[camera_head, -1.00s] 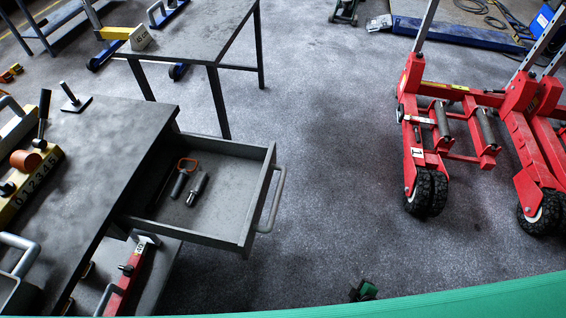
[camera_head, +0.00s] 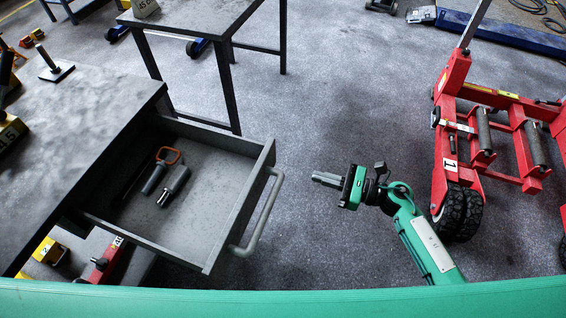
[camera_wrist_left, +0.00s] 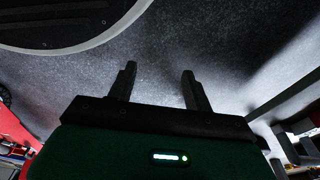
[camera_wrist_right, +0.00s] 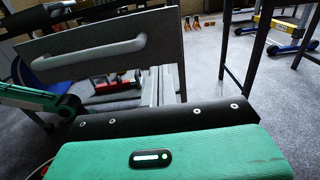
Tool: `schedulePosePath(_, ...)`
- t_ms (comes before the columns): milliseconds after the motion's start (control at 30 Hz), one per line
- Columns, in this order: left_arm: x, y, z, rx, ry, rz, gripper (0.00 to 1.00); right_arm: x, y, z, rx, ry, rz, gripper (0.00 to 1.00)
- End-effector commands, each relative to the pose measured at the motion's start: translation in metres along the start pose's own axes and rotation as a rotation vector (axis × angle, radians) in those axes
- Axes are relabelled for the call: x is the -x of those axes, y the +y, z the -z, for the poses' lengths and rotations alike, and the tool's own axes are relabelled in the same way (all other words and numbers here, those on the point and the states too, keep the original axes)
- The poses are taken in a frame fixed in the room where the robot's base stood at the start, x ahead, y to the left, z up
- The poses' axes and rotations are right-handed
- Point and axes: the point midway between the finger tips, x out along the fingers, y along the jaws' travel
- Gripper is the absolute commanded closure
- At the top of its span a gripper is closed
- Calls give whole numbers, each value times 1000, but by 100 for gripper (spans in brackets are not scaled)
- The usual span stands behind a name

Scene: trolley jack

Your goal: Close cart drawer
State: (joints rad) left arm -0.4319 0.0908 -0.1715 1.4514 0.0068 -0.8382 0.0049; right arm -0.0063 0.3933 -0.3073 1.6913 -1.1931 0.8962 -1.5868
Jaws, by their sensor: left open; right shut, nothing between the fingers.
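The cart drawer (camera_head: 195,228) is pulled out of the grey cart (camera_head: 70,125) in the head view. Its handle (camera_head: 262,215) is on the front panel's right side. Inside lie dark tools, one with an orange loop (camera_head: 167,156). My right gripper (camera_head: 318,179) is shut and empty, to the right of the handle and apart from it, pointing at the drawer. In the right wrist view, the drawer front and its handle (camera_wrist_right: 90,55) stand ahead of the gripper fingers (camera_wrist_right: 160,88). My left gripper (camera_wrist_left: 157,75) is open and empty in the left wrist view; it does not show in the head view.
A red wheeled jack frame (camera_head: 480,130) stands at the right, close to my right arm. A second table (camera_head: 200,20) stands behind the cart. Red and yellow equipment (camera_head: 98,262) sits below the drawer.

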Motion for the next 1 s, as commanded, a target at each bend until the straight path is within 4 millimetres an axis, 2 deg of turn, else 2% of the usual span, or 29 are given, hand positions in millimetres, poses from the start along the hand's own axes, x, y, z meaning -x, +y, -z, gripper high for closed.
schedulePosePath(300,-29,-5,-35,-9,-10,7,49,-70,-1,-4,-4,-5,1,100)
schedulePosePath(500,-42,-8,-55,-13,-12,11,49,-98,-1,-3,-5,-4,3,100)
schedulePosePath(700,-48,-10,-65,-15,-13,13,49,-112,-1,-1,-4,-2,3,100)
schedulePosePath(1000,-50,-10,-66,-15,-11,13,49,-114,-1,0,-4,-2,3,100)
